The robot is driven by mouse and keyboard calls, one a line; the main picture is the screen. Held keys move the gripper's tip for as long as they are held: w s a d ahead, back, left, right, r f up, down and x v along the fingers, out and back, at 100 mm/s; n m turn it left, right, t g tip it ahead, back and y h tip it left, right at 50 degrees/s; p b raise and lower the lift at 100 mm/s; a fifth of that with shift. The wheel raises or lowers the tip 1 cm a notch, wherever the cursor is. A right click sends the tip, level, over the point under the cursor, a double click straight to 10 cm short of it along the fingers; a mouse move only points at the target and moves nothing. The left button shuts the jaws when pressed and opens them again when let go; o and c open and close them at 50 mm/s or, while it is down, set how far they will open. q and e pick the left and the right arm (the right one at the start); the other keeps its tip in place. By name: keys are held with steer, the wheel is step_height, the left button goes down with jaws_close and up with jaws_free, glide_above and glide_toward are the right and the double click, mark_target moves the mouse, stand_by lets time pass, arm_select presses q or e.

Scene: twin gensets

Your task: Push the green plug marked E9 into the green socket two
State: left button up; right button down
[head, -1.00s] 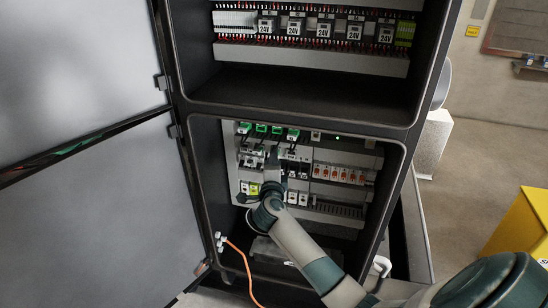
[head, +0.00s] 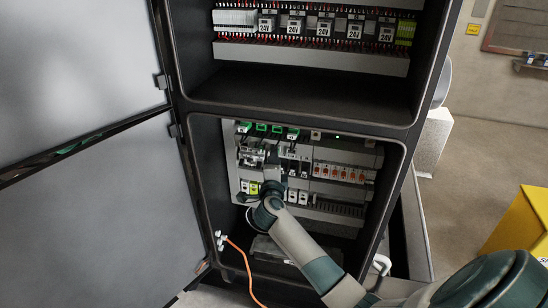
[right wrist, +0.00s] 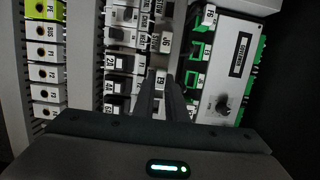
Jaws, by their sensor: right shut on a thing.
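My right gripper (head: 273,158) reaches into the lower bay of the cabinet, below a row of green connectors (head: 277,129). In the right wrist view its dark fingers (right wrist: 164,100) are shut on a small part with a white label reading E9 (right wrist: 160,79), the plug. The fingers hide most of the plug's body. Green-framed openings (right wrist: 196,50) show to the right of the fingertips, on the edge of a white unit. The plug is beside them, not visibly inside one. I cannot tell which opening is socket two. My left gripper is not in view.
White terminal blocks (right wrist: 46,75) and dark labelled modules (right wrist: 118,62) stand close on the left in the wrist view. The white unit with a black knob (right wrist: 222,105) is on the right. The cabinet's side wall and open door (head: 85,220) bound the bay. An orange cable (head: 243,262) hangs below.

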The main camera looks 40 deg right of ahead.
steer(key=shift+a, duration=0.1)
steer(key=shift+s+a, duration=0.25)
steer(key=shift+s+a+p, duration=0.1)
steer(key=shift+p, duration=0.2)
steer(key=shift+s+a, duration=0.1)
steer(key=shift+s+a, duration=0.2)
steer(key=shift+a, duration=0.05)
steer(key=shift+s+a+p, duration=0.2)
steer(key=shift+a+p, duration=0.05)
steer(key=shift+p, duration=0.2)
steer(key=shift+w+a+p+v, duration=0.15)
steer(key=shift+p+v, duration=0.2)
steer(key=shift+v, duration=0.4)
steer(key=shift+w+a+p+v, duration=0.1)
steer(key=shift+p+v, duration=0.25)
steer(key=shift+v, duration=0.45)
steer(key=shift+w+a+p+v, duration=0.15)
steer(key=shift+p+v, duration=0.2)
steer(key=shift+v, duration=0.4)
